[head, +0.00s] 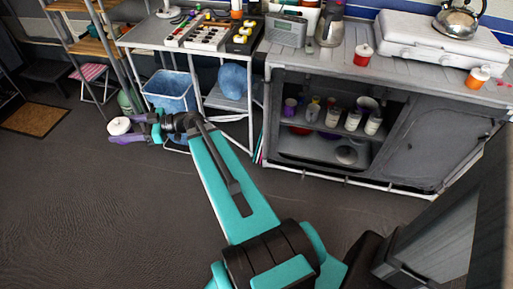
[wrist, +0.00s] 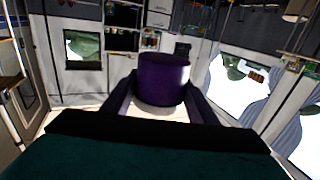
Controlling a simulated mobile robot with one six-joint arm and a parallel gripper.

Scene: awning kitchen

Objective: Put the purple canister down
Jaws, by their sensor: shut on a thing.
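In the head view my gripper (head: 127,129) is stretched out at the left, above the floor and in front of the blue bin. A round white lid-like end (head: 119,126) shows at its fingertips; the canister's purple side is hardly told apart from the purple fingers there. My gripper is shut on the canister and holds it clear of any surface that I can make out.
A white-framed table (head: 150,35) with trays of jars stands behind, the blue bin (head: 170,92) under it. A counter (head: 345,65) with a radio, a stove and red-and-white canisters is at the right, over open shelves. The dark floor (head: 80,200) is clear at left.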

